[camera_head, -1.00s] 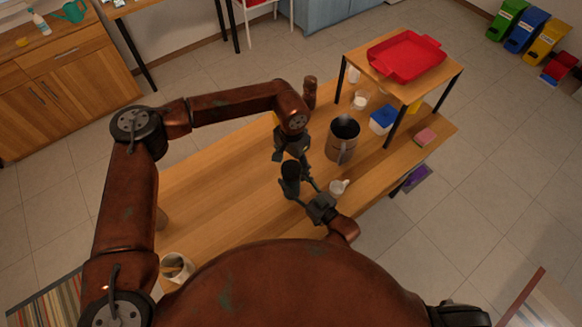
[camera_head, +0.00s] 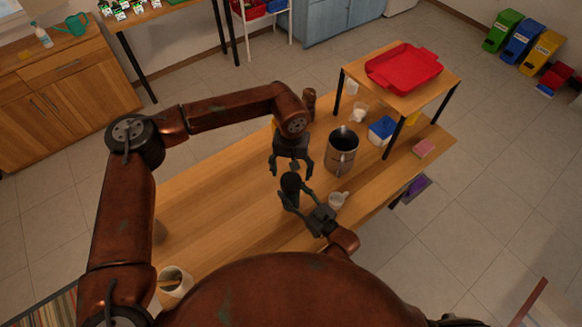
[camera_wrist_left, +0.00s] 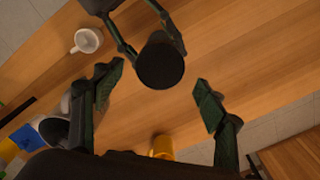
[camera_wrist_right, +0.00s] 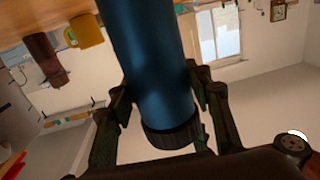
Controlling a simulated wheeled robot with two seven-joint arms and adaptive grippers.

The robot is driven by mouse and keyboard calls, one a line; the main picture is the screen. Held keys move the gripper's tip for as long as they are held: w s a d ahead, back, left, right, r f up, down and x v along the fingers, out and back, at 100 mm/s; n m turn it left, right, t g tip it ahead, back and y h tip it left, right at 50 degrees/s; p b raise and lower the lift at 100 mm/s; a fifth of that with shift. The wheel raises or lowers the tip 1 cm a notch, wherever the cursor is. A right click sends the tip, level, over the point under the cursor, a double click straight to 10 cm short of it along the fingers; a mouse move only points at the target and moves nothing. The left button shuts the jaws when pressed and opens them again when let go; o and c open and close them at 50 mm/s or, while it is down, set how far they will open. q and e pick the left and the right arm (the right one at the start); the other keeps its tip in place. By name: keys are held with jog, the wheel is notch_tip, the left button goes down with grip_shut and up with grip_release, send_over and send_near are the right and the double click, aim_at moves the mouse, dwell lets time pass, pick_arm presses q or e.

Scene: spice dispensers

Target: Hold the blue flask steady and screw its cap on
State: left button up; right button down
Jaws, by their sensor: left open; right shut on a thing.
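The blue flask (camera_wrist_right: 148,60) stands in my right gripper (camera_head: 297,198), which is shut around it. Its dark cap (camera_wrist_right: 173,135) sits at the flask's end in the right wrist view; whether it is tight cannot be told. In the head view the cap (camera_head: 290,180) faces up beneath my left gripper (camera_head: 291,171). My left gripper is open and empty, its fingers pointing down. In the left wrist view the round cap top (camera_wrist_left: 160,66) lies between and slightly beyond the open fingertips (camera_wrist_left: 158,88), apart from both.
A white mug (camera_head: 338,200) stands close to the right gripper. A metal pot (camera_head: 342,152) is right of the left gripper. A brown mill (camera_head: 309,102), blue-and-white box (camera_head: 382,130) and raised shelf with red tray (camera_head: 404,66) stand farther back. The left tabletop is mostly clear.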

pick_arm(q)
jog(key=n, duration=0.6)
jog(key=shift+r, duration=0.2)
jog(key=n, duration=0.3)
jog(key=shift+r+n, duration=0.1)
jog(key=shift+n, duration=0.3)
jog(key=n, duration=0.3)
jog(key=shift+r+n, duration=0.1)
jog(key=shift+n, duration=0.3)
jog(key=n, duration=0.4)
jog(key=shift+r, duration=0.15)
jog(key=n, duration=0.3)
jog(key=shift+r+n, duration=0.1)
jog(key=shift+n, duration=0.2)
jog(key=n, duration=0.5)
jog(key=shift+r+n, duration=0.2)
jog(key=shift+n, duration=0.2)
jog(key=n, duration=0.3)
jog(key=shift+r+n, duration=0.1)
jog(key=shift+n, duration=0.3)
jog(key=n, duration=0.5)
jog(key=shift+w+r, duration=0.1)
jog(key=shift+r, duration=0.05)
